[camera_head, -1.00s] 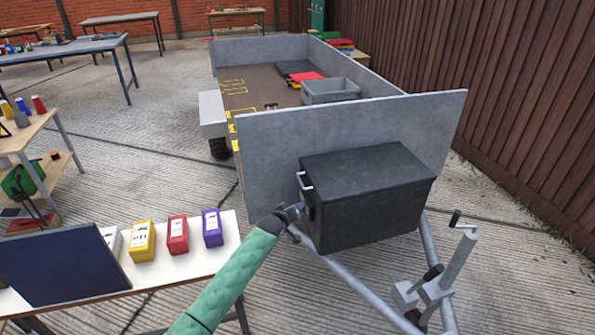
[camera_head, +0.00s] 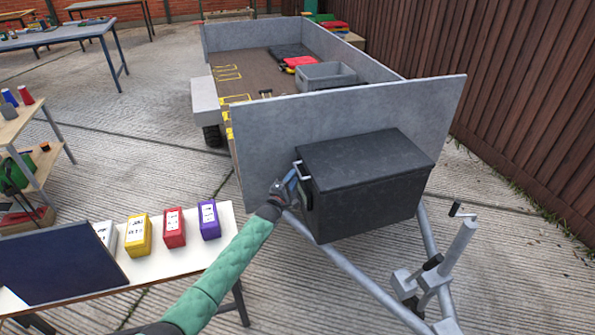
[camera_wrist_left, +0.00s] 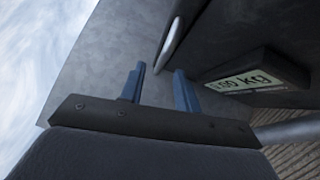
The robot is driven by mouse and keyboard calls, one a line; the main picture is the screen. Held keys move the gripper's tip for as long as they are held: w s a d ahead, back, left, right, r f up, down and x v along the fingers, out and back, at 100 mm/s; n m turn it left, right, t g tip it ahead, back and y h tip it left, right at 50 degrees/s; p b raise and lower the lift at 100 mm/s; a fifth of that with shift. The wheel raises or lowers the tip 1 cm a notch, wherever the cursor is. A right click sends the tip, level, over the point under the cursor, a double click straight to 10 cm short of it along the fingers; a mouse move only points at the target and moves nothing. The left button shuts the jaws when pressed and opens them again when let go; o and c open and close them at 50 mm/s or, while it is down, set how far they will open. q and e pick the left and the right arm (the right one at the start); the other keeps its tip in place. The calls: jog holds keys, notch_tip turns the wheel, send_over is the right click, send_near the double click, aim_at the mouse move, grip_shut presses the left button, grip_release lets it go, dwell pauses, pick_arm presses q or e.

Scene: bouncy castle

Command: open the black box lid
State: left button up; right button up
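The black box (camera_head: 368,190) sits on the trailer's drawbar in front of its grey front panel, and its lid (camera_head: 362,156) looks closed. A light metal handle (camera_head: 301,172) is on the box's left end. My left gripper (camera_head: 291,179) is beside that end, close to the handle. In the left wrist view the two blue fingers (camera_wrist_left: 160,88) stand apart with nothing between them. The handle (camera_wrist_left: 169,44) shows just beyond the fingertips, and a weight label (camera_wrist_left: 245,82) is on a dark block to the right. My right gripper is not in view.
The grey trailer (camera_head: 345,119) carries a grey bin (camera_head: 325,76) and flat items. A white table (camera_head: 170,265) with yellow, red and purple boxes is near my left arm. A wooden fence (camera_head: 530,100) runs along the right.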

pick_arm(q)
jog(key=shift+p+x, duration=0.35)
jog(key=shift+x, duration=2.1)
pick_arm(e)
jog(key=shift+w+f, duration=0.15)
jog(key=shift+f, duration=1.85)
pick_arm(q)
jog(key=shift+f, duration=0.15)
grip_shut()
